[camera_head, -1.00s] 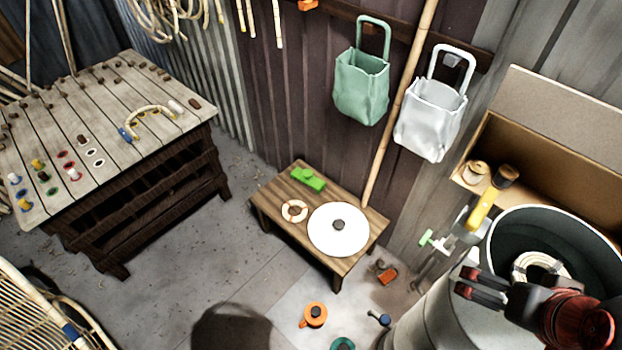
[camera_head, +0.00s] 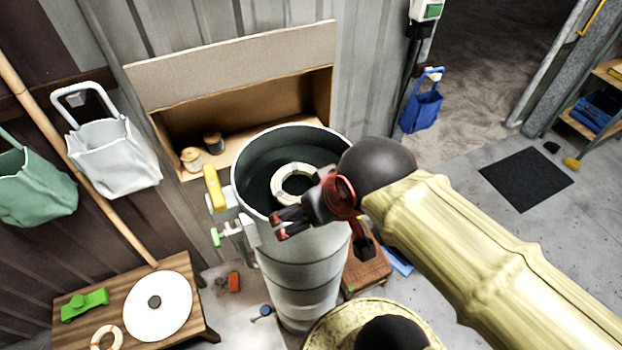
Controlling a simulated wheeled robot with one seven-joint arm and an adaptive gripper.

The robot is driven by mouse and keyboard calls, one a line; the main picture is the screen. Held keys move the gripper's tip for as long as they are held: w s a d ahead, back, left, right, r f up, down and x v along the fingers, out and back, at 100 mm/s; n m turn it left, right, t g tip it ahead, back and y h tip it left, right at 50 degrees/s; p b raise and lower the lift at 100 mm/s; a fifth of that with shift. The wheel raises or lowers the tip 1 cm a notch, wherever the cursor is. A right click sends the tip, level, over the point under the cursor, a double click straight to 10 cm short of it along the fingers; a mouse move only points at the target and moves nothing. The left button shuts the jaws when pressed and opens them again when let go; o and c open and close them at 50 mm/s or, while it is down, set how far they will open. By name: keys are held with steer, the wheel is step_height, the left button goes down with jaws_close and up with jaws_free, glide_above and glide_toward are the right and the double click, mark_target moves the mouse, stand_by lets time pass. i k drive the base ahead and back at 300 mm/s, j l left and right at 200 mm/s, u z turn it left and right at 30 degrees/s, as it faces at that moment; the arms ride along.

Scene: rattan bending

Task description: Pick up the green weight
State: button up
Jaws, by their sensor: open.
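No thing in view is plainly the green weight. A bright green block-like piece (camera_head: 85,305) with a raised knob lies on the low wooden table (camera_head: 75,338) at the lower left; I cannot tell whether it is the weight. My gripper (camera_head: 277,226), black and red, is open and empty. It is in front of the tall metal drum (camera_head: 300,283), near its rim, well to the right of the green piece and apart from it.
A white disc (camera_head: 172,310) and a pale ring (camera_head: 106,338) lie on the low table. The drum holds a coiled white ring (camera_head: 285,180). A yellow handle (camera_head: 214,187) sticks out at its left. A small blue piece (camera_head: 262,312) lies on the floor.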

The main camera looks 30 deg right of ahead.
mark_target(79, 305)
steer(key=z, duration=0.2)
steer(key=u, duration=1.7)
steer(key=j, duration=0.2)
steer(key=i+j+z, duration=0.1)
steer(key=j, duration=0.25)
steer(key=i+j, duration=0.25)
steer(key=j, duration=0.15)
steer(key=i+j+z, duration=0.15)
steer(key=j, duration=0.2)
steer(key=i+j, duration=0.15)
steer(key=j, duration=0.2)
steer(key=i+j+z, duration=0.15)
steer(key=j, duration=0.25)
steer(key=i+j, duration=0.1)
steer(key=j, duration=0.3)
steer(key=i+j+z, duration=0.25)
steer(key=i, duration=0.3)
steer(key=i+j+z, duration=0.25)
steer(key=i, duration=0.75)
